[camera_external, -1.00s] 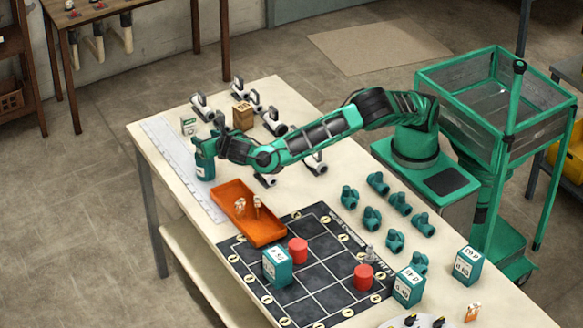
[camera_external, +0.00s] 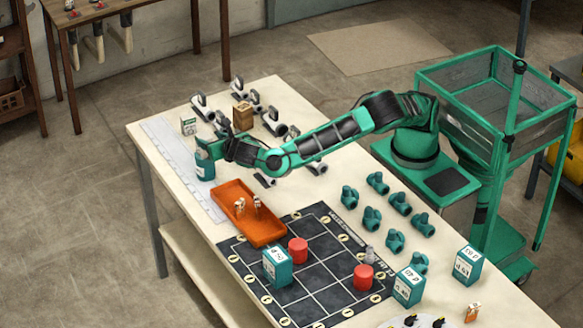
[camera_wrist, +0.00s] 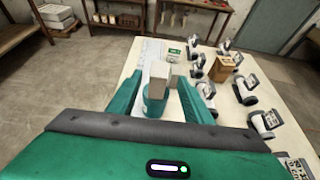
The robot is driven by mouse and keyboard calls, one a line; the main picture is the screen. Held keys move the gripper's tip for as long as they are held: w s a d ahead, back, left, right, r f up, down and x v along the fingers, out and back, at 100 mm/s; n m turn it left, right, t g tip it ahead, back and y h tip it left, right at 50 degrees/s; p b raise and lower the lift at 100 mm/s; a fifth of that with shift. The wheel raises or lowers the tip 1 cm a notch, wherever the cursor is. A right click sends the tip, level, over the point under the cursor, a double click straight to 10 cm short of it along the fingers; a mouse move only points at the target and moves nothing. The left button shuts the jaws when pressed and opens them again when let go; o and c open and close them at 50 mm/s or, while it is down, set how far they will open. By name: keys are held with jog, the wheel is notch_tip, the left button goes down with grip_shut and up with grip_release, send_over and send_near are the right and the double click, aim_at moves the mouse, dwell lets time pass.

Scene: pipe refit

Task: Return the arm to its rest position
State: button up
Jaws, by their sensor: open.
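My gripper (camera_external: 217,146) is over the left end of the white table (camera_external: 335,188), at the end of my outstretched green arm. In the wrist view my gripper (camera_wrist: 160,98) has its two green fingers apart. A green canister (camera_external: 205,166) with a white label stands upright on the table at the fingertips. In the wrist view the canister (camera_wrist: 156,107) and its grey top show between the fingers. I cannot tell whether the fingers touch it.
An orange tray (camera_external: 249,228) with small pale parts lies near the canister. White-and-grey valves (camera_external: 274,123) and a brown box (camera_external: 242,117) stand behind my arm. Several green pipe fittings (camera_external: 372,218) are to the right. A black grid mat (camera_external: 330,245) holds red cylinders and a green box.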

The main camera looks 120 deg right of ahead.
jog(key=s+d+m+g+y, duration=0.1)
jog(key=s+d+m+y, duration=0.25)
jog(key=s, duration=0.45)
jog(key=s+d+f+m+y, duration=0.1)
jog(key=s+d+m+y, duration=0.2)
jog(key=s, duration=0.4)
jog(key=s+d+m+g+y, duration=0.1)
jog(key=s+d+m, duration=0.2)
jog(key=s+m, duration=0.35)
jog(key=s+a+m+t+y, duration=0.1)
jog(key=s+a+m+y, duration=0.2)
jog(key=s, duration=1.2)
jog(key=s+a+f+m+t+y, duration=0.1)
jog(key=s+a+m+y, duration=0.2)
jog(key=s+a+m, duration=0.5)
jog(key=s+a, duration=0.4)
jog(key=s, duration=0.3)
jog(key=shift+s+a, duration=0.4)
